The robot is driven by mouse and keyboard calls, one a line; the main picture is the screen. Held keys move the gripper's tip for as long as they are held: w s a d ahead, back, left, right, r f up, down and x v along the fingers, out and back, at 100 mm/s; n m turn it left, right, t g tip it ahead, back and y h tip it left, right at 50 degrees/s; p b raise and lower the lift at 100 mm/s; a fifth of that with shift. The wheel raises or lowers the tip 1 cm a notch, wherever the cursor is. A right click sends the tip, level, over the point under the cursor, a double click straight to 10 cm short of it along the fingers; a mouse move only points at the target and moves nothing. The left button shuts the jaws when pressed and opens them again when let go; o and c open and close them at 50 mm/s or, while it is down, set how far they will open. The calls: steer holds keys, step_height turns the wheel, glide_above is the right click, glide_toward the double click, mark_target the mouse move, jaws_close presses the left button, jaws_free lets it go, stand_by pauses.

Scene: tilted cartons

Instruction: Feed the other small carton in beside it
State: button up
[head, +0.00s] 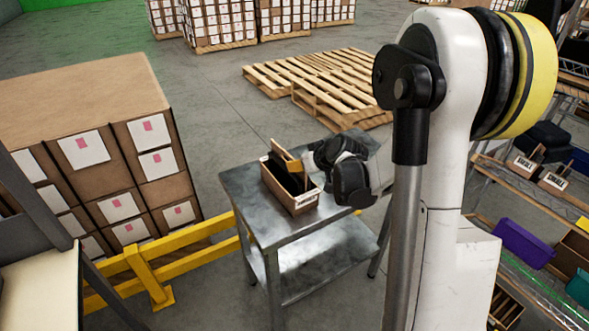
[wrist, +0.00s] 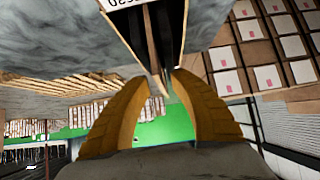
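An open-topped brown carton (head: 296,204) with a white label stands on the grey metal table. Dark flat pieces and an upright tan board (head: 282,152) show inside it. My gripper (head: 297,165) is at the carton's right side, near its top edge. Two small labelled cartons, a left one (head: 523,166) and a right one (head: 554,181), stand tilted on the right-hand rack. Parts of the carton's inside are hidden.
The metal table (head: 262,226) has bare top around the carton. A yellow rail (head: 140,272) and stacked boxes (head: 88,140) stand at left. Wooden pallets (head: 330,85) lie behind. A purple bin (head: 523,243) sits on the lower right rack.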

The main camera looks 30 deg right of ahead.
steer(key=shift+b+x, duration=0.5)
steer(key=shift+x, duration=0.65)
jaws_close()
step_height(320, 180, up, 8)
steer(key=p, duration=0.6)
steer(key=shift+r, duration=0.15)
